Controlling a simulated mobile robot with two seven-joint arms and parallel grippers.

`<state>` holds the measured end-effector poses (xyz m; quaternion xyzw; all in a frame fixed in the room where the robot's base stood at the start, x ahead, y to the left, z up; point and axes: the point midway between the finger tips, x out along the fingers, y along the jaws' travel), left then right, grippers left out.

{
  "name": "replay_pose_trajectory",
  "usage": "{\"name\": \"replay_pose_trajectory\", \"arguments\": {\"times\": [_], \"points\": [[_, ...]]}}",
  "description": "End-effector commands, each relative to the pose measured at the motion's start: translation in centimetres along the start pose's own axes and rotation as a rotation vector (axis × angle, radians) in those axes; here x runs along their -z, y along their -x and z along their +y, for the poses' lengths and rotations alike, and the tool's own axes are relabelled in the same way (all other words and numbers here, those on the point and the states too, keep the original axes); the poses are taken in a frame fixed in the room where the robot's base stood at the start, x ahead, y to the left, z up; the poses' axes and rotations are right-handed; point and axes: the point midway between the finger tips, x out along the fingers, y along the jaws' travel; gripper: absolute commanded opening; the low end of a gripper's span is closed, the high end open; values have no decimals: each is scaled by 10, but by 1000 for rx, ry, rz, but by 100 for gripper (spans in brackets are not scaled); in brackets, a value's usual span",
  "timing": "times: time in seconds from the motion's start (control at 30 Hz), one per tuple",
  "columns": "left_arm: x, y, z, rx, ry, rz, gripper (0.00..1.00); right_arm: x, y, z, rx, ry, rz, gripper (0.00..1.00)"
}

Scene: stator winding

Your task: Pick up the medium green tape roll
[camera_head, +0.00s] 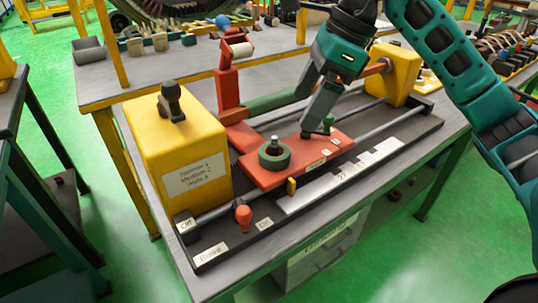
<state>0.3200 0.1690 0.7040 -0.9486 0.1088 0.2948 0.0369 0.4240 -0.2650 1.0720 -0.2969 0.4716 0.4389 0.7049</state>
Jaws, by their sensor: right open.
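A dark green tape roll (273,155) lies flat around a short peg on the red plate (265,180) of the yellow winding machine. A smaller dark green piece (328,122) shows farther right on the plate, partly hidden by my gripper; I cannot tell whether it is another roll. Which one is the medium roll is not clear from this view. My right gripper (314,126) reaches down from the top right, open, with its fingers close beside the smaller green piece. The larger roll is to the left of the fingers, apart from them. My left gripper is not in view.
A yellow box (180,145) with a black knob stands left, and another yellow box (395,72) stands at the back right. A red post (228,88) rises behind the plate. An orange-red lever (243,215) is at the front. Rails run along the machine bed.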

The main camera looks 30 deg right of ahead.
Motion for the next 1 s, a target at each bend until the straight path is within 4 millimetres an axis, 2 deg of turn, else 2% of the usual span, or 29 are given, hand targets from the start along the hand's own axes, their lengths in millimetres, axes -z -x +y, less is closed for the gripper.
{"name": "replay_pose_trajectory", "arguments": {"times": [0.1, 0.23, 0.47, 0.8, 1.0], "points": [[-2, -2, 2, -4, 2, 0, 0, 0, -27, 2, -9, 1, 0, 92], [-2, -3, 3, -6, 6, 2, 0, -1, -48, 1, -7, 2, -2, 92], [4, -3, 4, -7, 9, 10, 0, -3, -66, 1, -6, 2, -4, 92], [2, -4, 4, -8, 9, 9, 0, -11, -110, -2, -7, 1, -4, 92], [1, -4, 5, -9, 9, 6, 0, -11, -114, -3, -5, 1, -3, 92]]}}
